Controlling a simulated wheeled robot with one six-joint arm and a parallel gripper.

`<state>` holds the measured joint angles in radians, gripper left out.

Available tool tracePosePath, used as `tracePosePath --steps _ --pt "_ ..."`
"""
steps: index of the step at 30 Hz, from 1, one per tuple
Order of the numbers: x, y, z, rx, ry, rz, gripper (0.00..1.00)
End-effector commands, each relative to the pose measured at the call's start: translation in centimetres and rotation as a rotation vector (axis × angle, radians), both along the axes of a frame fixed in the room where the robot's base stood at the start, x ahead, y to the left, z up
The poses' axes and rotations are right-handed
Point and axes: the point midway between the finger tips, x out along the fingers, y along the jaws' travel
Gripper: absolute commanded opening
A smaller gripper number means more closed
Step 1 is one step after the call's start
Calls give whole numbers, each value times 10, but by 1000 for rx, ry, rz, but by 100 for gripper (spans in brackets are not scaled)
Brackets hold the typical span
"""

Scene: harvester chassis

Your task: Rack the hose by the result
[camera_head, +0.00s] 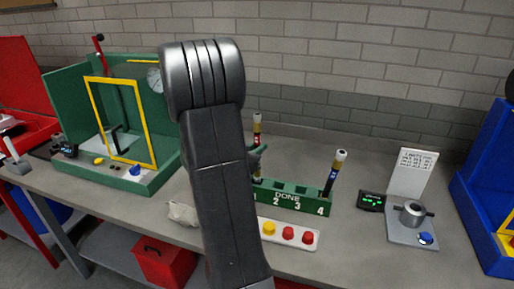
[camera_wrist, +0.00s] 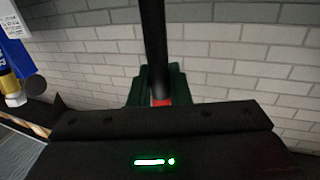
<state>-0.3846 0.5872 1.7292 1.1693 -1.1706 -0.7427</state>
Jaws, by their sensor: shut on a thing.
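My gripper (camera_wrist: 158,93), with dark green fingers, is shut on a black hose (camera_wrist: 154,45) at its red band. The wrist view appears upside down. In the head view the held hose's brass and white upper end (camera_head: 257,127) shows beside my arm, over the left part of the green DONE rack (camera_head: 298,204). A blue-banded hose (camera_head: 334,172) stands tilted at slot 4. A small display (camera_head: 371,201) with green figures sits right of the rack.
A green test box (camera_head: 150,185) with a yellow-framed door and gauge stands left. A strip of yellow and red buttons (camera_head: 287,233) lies before the rack. A limits card (camera_head: 411,172) and metal fixture (camera_head: 412,213) stand right. A red bin (camera_head: 165,262) is below the bench.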

Motion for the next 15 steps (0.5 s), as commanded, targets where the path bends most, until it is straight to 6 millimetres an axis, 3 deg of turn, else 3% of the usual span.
tracePosePath --steps 15 --pt "0 0 -19 -1 -1 0 0"
